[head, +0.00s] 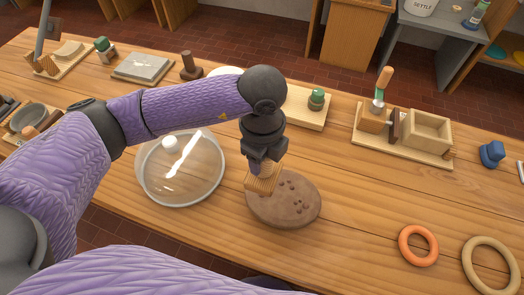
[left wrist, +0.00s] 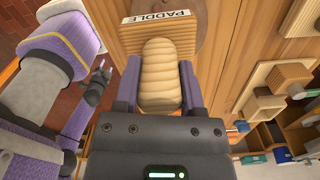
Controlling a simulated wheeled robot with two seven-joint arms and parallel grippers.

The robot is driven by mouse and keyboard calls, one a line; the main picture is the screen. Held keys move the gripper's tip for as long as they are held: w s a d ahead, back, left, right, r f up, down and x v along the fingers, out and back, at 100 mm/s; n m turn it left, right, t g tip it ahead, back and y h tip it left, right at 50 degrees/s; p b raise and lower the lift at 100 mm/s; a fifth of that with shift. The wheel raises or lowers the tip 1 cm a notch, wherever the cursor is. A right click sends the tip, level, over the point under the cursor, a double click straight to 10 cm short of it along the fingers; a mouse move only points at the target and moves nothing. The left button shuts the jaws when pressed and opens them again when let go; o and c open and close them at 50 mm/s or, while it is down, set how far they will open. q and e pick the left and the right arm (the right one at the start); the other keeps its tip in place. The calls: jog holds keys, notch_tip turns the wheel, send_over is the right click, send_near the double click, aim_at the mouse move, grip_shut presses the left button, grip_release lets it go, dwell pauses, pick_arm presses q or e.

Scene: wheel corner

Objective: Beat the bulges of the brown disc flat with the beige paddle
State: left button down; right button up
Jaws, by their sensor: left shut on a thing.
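The brown disc (head: 295,212) lies flat on the wooden table, with several small dark bulges on its top. My left gripper (head: 257,163) is over the disc's upper left part, shut on the beige paddle (head: 262,181). In the left wrist view the paddle's ridged handle (left wrist: 161,75) sits between the purple fingers (left wrist: 160,85), and a "PADDLE" label shows on its block. The block overlaps the disc's edge in the head view; I cannot tell whether they touch. Part of the disc is hidden behind the paddle. My right gripper is small at the left of the wrist view (left wrist: 97,88); its jaw state is unclear.
A clear glass lid (head: 180,180) is left of the disc. An orange ring (head: 418,245) and a tan ring (head: 490,266) lie at right. Table between is clear.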

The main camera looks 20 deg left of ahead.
pick_arm(q)
notch_tip(320, 180, down, 3)
jog(key=shift+r+b, duration=0.1)
jog(key=shift+b, duration=0.8)
jog(key=shift+w+a+r, duration=0.1)
jog(key=shift+a+r, duration=0.05)
